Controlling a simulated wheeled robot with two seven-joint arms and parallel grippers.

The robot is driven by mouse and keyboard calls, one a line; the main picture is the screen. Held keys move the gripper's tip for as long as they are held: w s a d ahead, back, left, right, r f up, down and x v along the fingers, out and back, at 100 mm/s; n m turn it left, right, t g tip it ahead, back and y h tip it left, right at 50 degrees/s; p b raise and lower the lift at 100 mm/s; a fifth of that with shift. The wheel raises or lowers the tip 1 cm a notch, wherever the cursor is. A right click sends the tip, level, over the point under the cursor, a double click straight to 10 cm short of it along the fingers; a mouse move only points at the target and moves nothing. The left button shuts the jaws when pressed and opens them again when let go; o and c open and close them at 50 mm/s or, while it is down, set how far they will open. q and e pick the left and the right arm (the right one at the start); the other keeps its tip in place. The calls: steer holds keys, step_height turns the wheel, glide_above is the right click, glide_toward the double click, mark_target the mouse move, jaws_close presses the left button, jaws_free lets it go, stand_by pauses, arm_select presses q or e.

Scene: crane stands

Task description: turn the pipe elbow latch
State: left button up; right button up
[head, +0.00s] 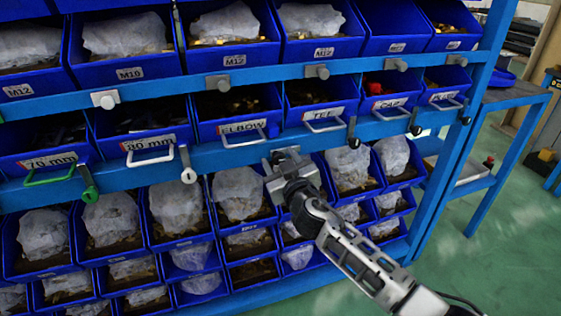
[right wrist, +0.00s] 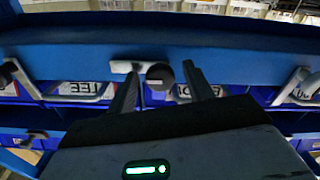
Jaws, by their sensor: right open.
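The ELBOW bin (head: 240,127) sits in the middle row of the blue rack, with a light wire handle on its front. Its latch (right wrist: 160,76) is on the blue beam; in the right wrist view it shows a dark round knob with a light grey bar reaching left. In the head view my right gripper (head: 284,158) mostly hides this latch. In the right wrist view my right gripper (right wrist: 161,72) is open, with one finger on each side of the knob. I cannot tell whether either finger touches the latch. My left gripper is out of view.
Other latches hang along the beam: a white one (head: 188,168), a green one (head: 88,183) and a black one (head: 352,134). The TEE bin (head: 322,115) is right of ELBOW. Bins with bagged parts fill the rows above and below. Green floor (head: 500,220) lies open at right.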

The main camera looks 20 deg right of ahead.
steer(key=c, duration=1)
